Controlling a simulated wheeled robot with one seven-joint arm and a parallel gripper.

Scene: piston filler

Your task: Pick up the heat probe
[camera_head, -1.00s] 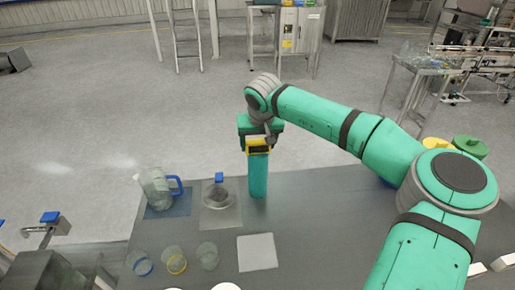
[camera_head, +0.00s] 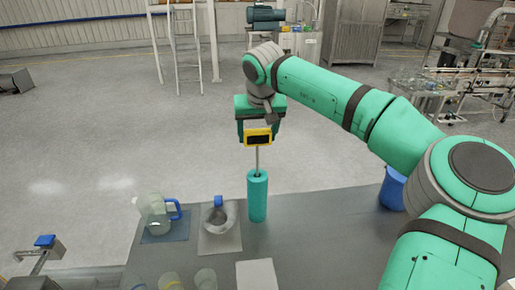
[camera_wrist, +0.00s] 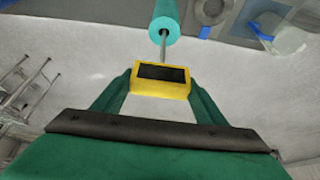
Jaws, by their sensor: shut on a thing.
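The heat probe (camera_head: 257,137) has a yellow head with a dark display and a thin metal rod. My gripper (camera_head: 257,128) is shut on the yellow head and holds the probe upright above the table. The rod points down, and its lower end is hidden in a teal cylindrical holder (camera_head: 257,197) that stands on the table. In the wrist view the yellow head (camera_wrist: 161,79) sits between the fingers of my gripper (camera_wrist: 160,85), with the rod running into the teal holder (camera_wrist: 164,22).
Clear cups stand nearer the front. A blue bin (camera_head: 392,188) is at the right.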

